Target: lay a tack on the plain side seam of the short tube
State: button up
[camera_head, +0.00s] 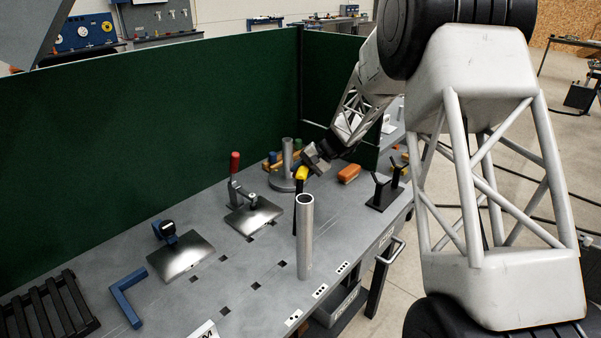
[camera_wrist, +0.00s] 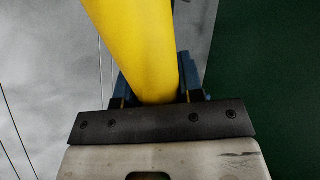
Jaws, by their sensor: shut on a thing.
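My gripper (camera_head: 309,164) is shut on a yellow cylindrical handle (camera_head: 302,172), above the table's far right part. In the wrist view the yellow handle (camera_wrist: 140,50) runs up between the blue jaws (camera_wrist: 155,92). A dark part hangs below the handle; its tip is not clear. One plain grey tube (camera_head: 304,240) stands upright on the table's front side, nearer the camera than my gripper. Another grey tube (camera_head: 287,155) stands on a round base just left of my gripper. I cannot tell which is the short tube, and no seam or tack shows clearly.
A red-handled clamp (camera_head: 235,164) stands by a steel plate (camera_head: 255,216). A second plate (camera_head: 181,257) has a dark gauge. A blue angle (camera_head: 127,296) and black rack (camera_head: 46,310) lie left. An orange block (camera_head: 348,173) and black forked rest (camera_head: 384,192) are right. A green screen (camera_head: 150,130) stands behind.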

aim_at(306, 168)
jog(key=shift+w+a+f, duration=0.2)
jog(key=shift+w, duration=0.05)
dwell(2.3)
jog(key=shift+s+d+r, duration=0.15)
dwell(1.1)
jog(key=shift+s+d+r, duration=0.45)
jog(key=shift+r, duration=0.2)
jog(key=shift+s+d+r, duration=0.5)
jog(key=shift+r, duration=0.2)
jog(key=shift+s+d+r, duration=0.45)
jog(key=shift+r, duration=0.2)
